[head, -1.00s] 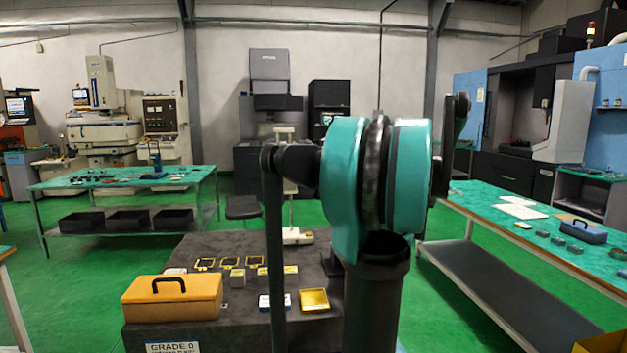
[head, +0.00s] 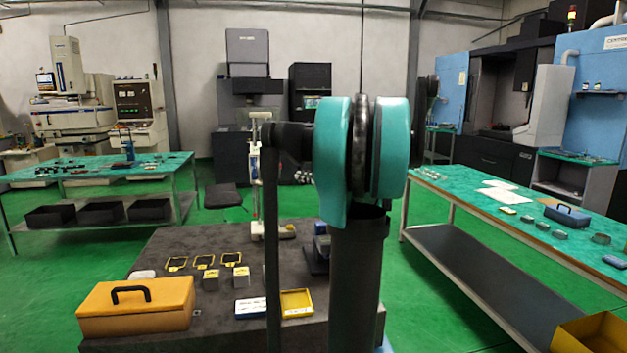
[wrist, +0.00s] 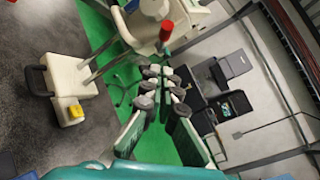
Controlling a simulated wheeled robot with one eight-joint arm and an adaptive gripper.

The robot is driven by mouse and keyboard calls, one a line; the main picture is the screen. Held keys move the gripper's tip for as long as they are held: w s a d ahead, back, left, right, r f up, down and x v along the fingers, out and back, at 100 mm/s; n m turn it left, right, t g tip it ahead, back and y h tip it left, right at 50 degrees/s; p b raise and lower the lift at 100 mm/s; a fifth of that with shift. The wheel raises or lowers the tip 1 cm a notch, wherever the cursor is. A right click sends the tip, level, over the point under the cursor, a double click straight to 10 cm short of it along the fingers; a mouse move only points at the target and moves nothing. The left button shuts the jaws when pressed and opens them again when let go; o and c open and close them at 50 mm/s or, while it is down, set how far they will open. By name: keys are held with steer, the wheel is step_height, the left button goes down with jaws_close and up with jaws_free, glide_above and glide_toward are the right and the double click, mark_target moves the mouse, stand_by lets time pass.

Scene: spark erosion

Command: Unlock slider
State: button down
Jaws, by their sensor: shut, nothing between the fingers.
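An upright measuring stand (head: 257,215) with a pale column rises from the dark granite table in the head view, partly behind my arm. The wrist view shows a white base (wrist: 80,78) with a dark handle and a small yellow block, and paired rods leading to a white head (wrist: 158,12). A red knob (wrist: 167,31) sits on the white head. I cannot tell for certain which part is the slider. My gripper (wrist: 161,88) is shut and empty, beside the rods and apart from the red knob. In the head view my arm hides most of it.
On the granite table (head: 170,245) stand a yellow toolbox (head: 137,308), an open yellow-lined case (head: 297,303) and several small blocks and frames. A green-topped bench (head: 465,195) is at the right, another (head: 95,172) at the left. Green floor lies between.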

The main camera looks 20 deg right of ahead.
mark_target(279, 168)
steer(key=shift+w+a+r, duration=0.45)
steer(key=shift+w+a, duration=0.25)
steer(key=shift+a, duration=0.2)
steer(key=shift+w+a+r, duration=0.45)
steer(key=shift+w+a, duration=0.2)
steer(key=shift+a, duration=0.2)
